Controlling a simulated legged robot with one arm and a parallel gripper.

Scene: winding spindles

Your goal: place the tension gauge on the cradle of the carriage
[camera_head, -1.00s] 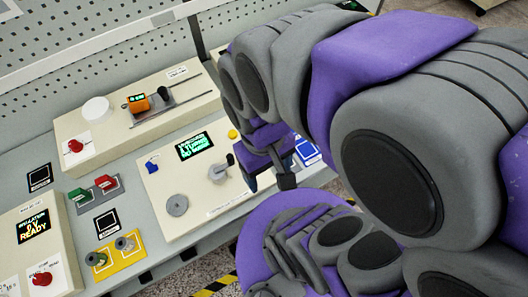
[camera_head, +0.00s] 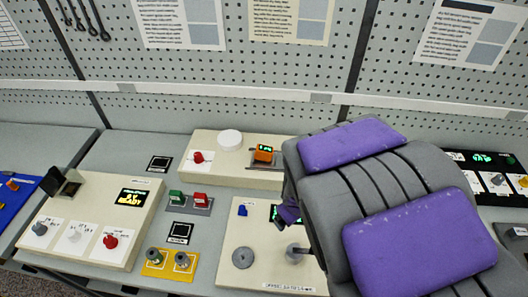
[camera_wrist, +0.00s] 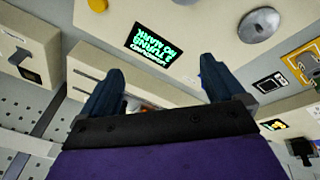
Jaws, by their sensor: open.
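The front cream panel (camera_head: 240,225) bears a grey disc (camera_head: 243,257) and a blue knob. Left of it are a yellow plate (camera_head: 168,262) with two knobs and green and red blocks. A cream control box (camera_head: 90,215) stands further left. A pegboard wall rises behind.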

